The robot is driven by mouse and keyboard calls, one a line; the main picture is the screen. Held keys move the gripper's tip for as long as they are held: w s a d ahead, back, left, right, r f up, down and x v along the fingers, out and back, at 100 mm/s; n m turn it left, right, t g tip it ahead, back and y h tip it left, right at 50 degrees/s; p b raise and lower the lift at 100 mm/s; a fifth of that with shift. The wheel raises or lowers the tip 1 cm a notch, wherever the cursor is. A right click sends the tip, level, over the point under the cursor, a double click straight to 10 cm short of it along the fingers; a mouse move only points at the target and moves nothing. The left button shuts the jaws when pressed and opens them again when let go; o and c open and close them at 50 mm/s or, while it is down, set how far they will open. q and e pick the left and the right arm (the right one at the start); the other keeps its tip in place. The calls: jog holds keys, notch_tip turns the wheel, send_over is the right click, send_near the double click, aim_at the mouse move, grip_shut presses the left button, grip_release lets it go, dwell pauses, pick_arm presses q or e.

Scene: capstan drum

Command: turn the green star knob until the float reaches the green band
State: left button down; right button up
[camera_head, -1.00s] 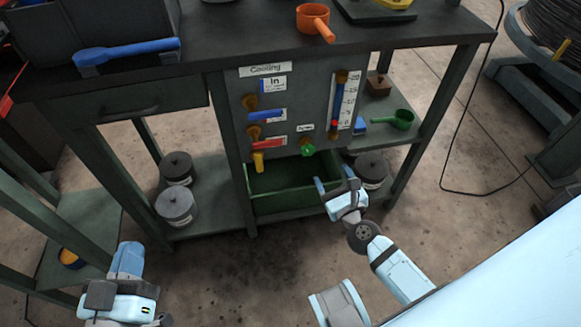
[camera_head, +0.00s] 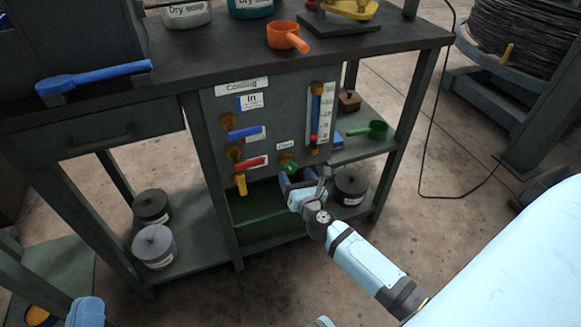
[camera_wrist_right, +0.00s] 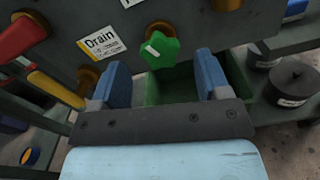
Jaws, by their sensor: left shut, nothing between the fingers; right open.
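The green star knob (camera_head: 291,168) sits low on the grey panel. In the right wrist view the knob (camera_wrist_right: 160,46) has a white mark and lies just beyond the fingertips, beside the Drain label. My right gripper (camera_head: 303,180) is open in front of the panel, close to the knob; its blue fingers (camera_wrist_right: 162,78) are apart with nothing between them. The gauge (camera_head: 322,112) has a blue column and a red piece at its lower end; I cannot make out the green band. My left gripper (camera_head: 85,312) shows only as a blue part at the bottom left edge, shut.
Blue and red valve handles (camera_head: 244,133) and a yellow one sit left of the knob. A green bin (camera_head: 265,215) is below the panel. Dark weights (camera_head: 351,186) stand on the lower shelf. An orange pan (camera_head: 286,36) is on the bench.

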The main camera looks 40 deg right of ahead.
aim_at(291, 169)
jog(key=shift+x, duration=2.2)
jog(key=shift+c, duration=0.2)
jog(key=c, duration=0.9)
